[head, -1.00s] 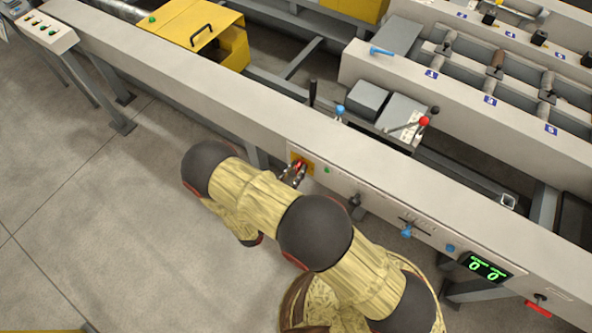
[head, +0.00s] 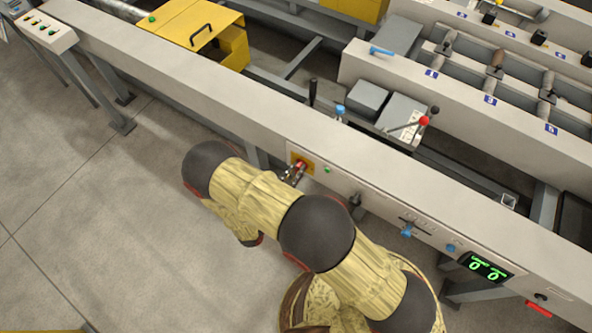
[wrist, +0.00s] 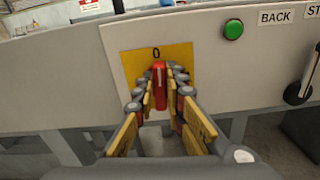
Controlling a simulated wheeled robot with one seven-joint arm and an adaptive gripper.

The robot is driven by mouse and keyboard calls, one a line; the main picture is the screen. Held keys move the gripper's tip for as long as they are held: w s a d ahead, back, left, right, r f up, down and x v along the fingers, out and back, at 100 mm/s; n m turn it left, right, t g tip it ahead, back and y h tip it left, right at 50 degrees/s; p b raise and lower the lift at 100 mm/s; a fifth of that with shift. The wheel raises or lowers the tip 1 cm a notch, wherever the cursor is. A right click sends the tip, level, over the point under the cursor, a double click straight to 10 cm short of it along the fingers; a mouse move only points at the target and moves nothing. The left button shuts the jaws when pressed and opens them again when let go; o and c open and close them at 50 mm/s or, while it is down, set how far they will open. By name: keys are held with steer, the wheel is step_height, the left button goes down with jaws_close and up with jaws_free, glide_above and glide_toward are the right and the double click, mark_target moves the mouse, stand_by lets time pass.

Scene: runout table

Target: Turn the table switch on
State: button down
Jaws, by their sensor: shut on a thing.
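The table switch is a red handle (wrist: 159,84) on a yellow plate (wrist: 124,66) set in the grey front panel of the table. A "0" is marked above the handle, and the handle stands upright, in line with it. In the head view the yellow plate (head: 296,156) and the red handle (head: 301,165) show just beyond my arm. My gripper (wrist: 160,92) is shut on the handle, with one finger on each side of it. In the head view my gripper (head: 292,173) is partly hidden by my arm.
A green button (wrist: 233,29) and a "BACK" label (wrist: 274,17) are right of the plate. A black lever (wrist: 300,90) is farther right. Along the panel are a blue knob (head: 406,232) and a green-lit display (head: 484,266). The floor left of my arm is clear.

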steer(key=shift+s+d+f+m+b, duration=0.15)
steer(key=shift+m+b, duration=0.8)
steer(key=shift+m, duration=1.85)
steer(key=shift+s+d+f+m+b, duration=0.25)
steer(key=shift+m+b, duration=0.7)
steer(key=shift+m, duration=1.85)
steer(key=shift+w+d+f+m+b, duration=0.2)
steer(key=shift+m+b, duration=0.75)
steer(key=shift+m, duration=1.85)
steer(key=shift+s+a+f, duration=0.1)
steer(key=shift+s, duration=0.05)
steer(key=c, duration=1.9)
jaws_free()
steer(key=shift+o, duration=0.3)
steer(key=v, duration=1.2)
